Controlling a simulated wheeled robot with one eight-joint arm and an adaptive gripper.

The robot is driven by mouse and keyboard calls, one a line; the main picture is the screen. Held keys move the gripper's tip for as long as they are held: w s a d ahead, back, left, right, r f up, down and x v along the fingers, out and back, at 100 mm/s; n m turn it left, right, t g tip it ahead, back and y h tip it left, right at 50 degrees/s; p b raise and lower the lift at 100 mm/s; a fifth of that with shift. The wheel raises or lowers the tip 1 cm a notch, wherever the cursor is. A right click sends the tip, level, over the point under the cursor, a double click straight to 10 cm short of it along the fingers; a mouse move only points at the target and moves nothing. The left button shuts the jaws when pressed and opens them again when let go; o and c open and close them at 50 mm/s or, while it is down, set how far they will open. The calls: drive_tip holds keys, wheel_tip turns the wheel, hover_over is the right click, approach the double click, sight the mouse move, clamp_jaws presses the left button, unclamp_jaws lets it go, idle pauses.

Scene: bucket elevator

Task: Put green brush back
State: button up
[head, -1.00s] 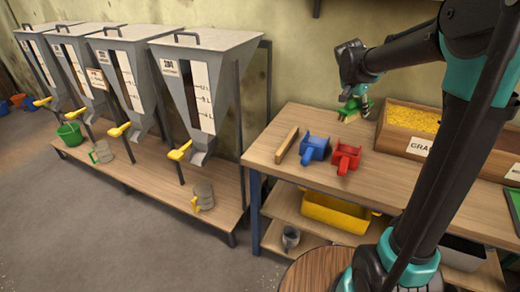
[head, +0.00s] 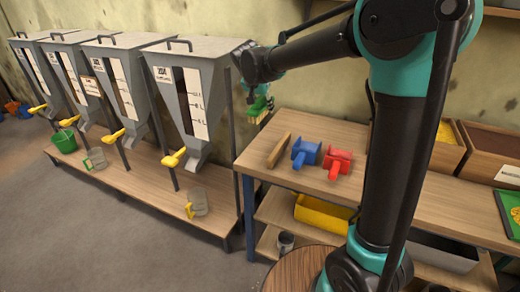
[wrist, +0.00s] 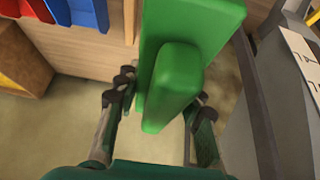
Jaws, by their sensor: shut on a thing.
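The green brush (head: 259,107) is held in the air by my gripper (head: 256,88), left of the table's back left corner and beside the nearest hopper. In the wrist view the brush (wrist: 185,65) shows as a green block with a narrower green grip, and my gripper (wrist: 160,105) has a finger on each side of that grip. My gripper is shut on it. The brush's far end runs past the top of the wrist picture.
Several grey hoppers (head: 186,95) stand at left over a low wooden platform (head: 140,190). A yellow bin (head: 322,215) is on the lower shelf.

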sight(265, 148)
wheel_tip(265, 148, down, 18)
drive_tip(key=shift+r, duration=0.1)
idle(0.4)
drive_tip(key=o, duration=1)
drive_tip(key=v, duration=1.2)
drive_tip(key=shift+d, duration=0.1)
